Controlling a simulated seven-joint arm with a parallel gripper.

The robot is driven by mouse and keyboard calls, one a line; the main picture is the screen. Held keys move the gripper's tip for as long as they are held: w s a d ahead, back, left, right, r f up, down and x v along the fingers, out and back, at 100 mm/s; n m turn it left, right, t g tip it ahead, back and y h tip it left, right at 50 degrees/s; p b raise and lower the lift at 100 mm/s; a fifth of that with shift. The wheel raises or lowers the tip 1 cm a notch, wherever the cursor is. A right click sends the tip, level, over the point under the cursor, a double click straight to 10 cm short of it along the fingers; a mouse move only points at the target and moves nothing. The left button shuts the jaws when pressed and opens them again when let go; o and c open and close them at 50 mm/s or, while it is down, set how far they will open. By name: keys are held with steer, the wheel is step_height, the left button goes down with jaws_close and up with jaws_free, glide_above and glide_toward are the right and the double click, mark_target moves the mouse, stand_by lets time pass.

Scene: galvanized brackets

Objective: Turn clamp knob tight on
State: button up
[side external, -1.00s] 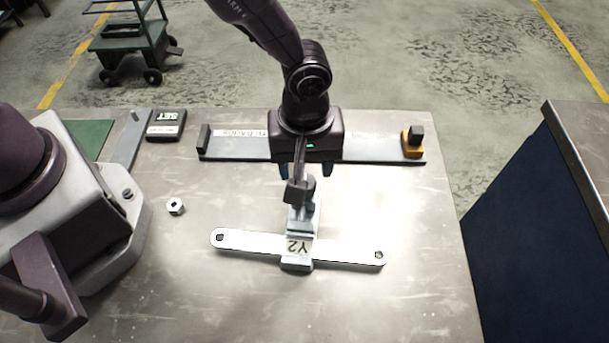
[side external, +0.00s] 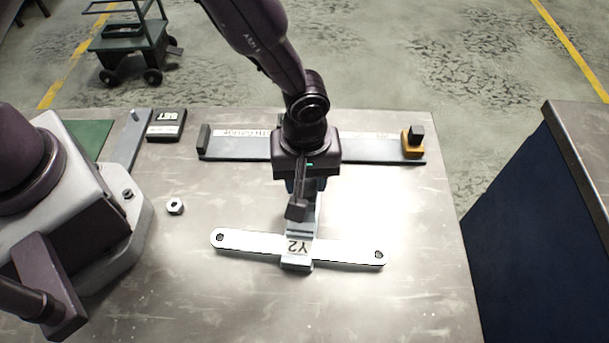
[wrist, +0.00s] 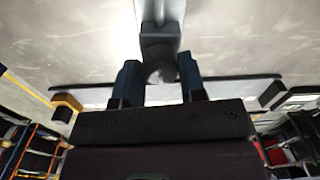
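The clamp (side external: 301,228) stands upright across a pale flat bar (side external: 345,252) marked Y2, with a hole near each end. Its grey knob (wrist: 160,72) shows in the wrist view between my gripper's two blue fingers (wrist: 161,80). In the side external view, my gripper (side external: 306,185) is directly over the rear of the clamp, pointing down, and hides the knob. The fingers stand on either side of the knob with little or no gap. I cannot tell whether they press on it.
A long gauge rail (side external: 370,150) with a yellow-and-black block (side external: 412,142) lies behind my gripper. A loose nut (side external: 175,206) and a black SET box (side external: 166,125) are at left. The front right tabletop (side external: 420,300) is clear.

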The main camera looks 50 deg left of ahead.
steer(key=n, duration=0.4)
steer(key=shift+n, duration=0.3)
steer(key=n, duration=0.4)
steer(key=shift+n, duration=0.3)
steer(key=n, duration=0.8)
steer(key=shift+n, duration=0.4)
steer(key=o, duration=0.8)
steer(key=shift+o, duration=0.2)
